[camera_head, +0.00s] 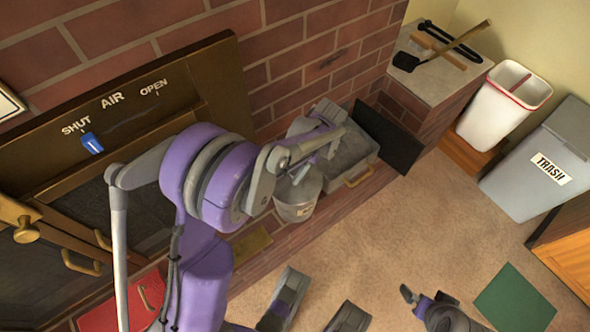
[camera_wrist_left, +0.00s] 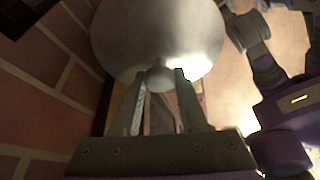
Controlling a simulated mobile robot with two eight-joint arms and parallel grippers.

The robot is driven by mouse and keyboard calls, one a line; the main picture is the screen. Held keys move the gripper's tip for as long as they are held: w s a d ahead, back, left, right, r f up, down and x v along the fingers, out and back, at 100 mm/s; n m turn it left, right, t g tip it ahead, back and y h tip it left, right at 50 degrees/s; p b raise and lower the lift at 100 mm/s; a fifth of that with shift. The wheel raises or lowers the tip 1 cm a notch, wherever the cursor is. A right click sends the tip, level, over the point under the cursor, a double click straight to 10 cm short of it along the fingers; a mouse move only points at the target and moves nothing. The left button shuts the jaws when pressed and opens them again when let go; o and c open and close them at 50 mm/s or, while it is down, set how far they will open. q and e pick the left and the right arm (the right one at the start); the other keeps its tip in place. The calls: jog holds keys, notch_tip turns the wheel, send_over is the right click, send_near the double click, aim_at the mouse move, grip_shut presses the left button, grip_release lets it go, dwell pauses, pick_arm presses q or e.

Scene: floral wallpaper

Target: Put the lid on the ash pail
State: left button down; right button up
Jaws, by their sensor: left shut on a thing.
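The ash pail (camera_head: 296,205) is a grey metal bucket with a small label, standing upright on the brick hearth ledge. My left arm passes over it and hides part of its top. In the left wrist view, my left gripper (camera_wrist_left: 160,76) is shut on the small knob of the round metal lid (camera_wrist_left: 150,32). The lid's disc lies just beyond the fingertips and fills the upper middle of that view. In the head view my arm largely hides the grip, and I cannot tell the gap between lid and pail.
A grey metal box (camera_head: 350,153) with a brass handle stands right beside the pail, near a dark panel (camera_head: 388,137). The brick wall (camera_head: 290,55) and stove (camera_head: 70,170) are close on the left. A white bin (camera_head: 495,112) and trash bin (camera_head: 540,160) stand right.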

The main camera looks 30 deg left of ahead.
pick_arm(q)
jog(key=shift+c, duration=1.8)
grip_release()
jog(key=shift+o, duration=0.3)
jog(key=o, duration=0.3)
jog(key=shift+r+p, duration=2.15)
jog(key=shift+r, duration=1.3)
